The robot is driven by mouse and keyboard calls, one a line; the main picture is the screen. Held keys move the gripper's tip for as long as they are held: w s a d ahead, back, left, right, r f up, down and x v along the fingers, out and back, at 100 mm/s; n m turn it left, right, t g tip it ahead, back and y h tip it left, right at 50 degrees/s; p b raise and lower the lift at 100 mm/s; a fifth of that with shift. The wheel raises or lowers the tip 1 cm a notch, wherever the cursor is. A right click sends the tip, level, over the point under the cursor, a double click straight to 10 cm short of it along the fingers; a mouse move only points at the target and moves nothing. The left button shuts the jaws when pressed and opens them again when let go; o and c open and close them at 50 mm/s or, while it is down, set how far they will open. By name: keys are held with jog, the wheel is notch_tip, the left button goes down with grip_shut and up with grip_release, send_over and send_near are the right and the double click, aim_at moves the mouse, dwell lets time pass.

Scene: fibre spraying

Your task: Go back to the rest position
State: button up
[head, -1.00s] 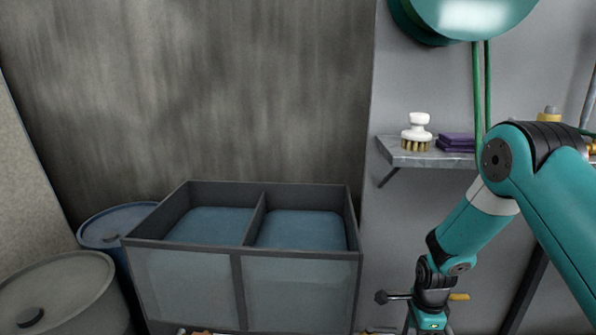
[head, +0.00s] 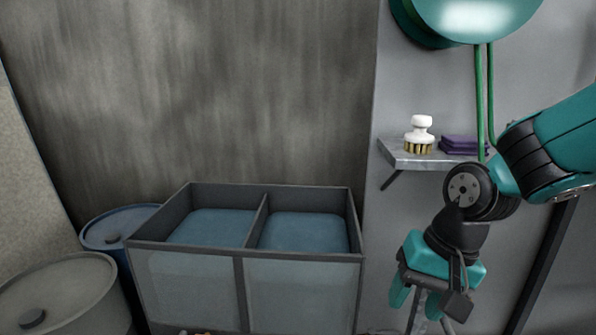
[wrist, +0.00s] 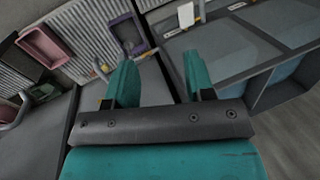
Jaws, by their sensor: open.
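My gripper (head: 422,300) hangs at the lower right of the head view, fingers pointing down, below the wall shelf and right of the tank. In the wrist view its two teal fingers (wrist: 155,85) stand apart with nothing between them. The gripper is open and empty. My arm reaches in from the right edge of the head view.
A two-part tank (head: 248,255) with bluish contents stands at centre. Drums (head: 60,290) stand at left. A wall shelf (head: 402,158) holds a white brush (head: 420,134) and purple cloth (head: 462,145). A teal reel with green hose (head: 479,90) hangs above.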

jog(key=s+a+r+n+y, duration=0.1)
jog(key=s+r+n, duration=0.2)
jog(key=s+n, duration=0.3)
jog(key=s+a+r+n, duration=0.1)
jog(key=s+r+n, duration=0.25)
jog(key=s, duration=0.35)
notch_tip(320, 180, up, 29)
jog(key=p, duration=3)
jog(key=shift+r, duration=0.2)
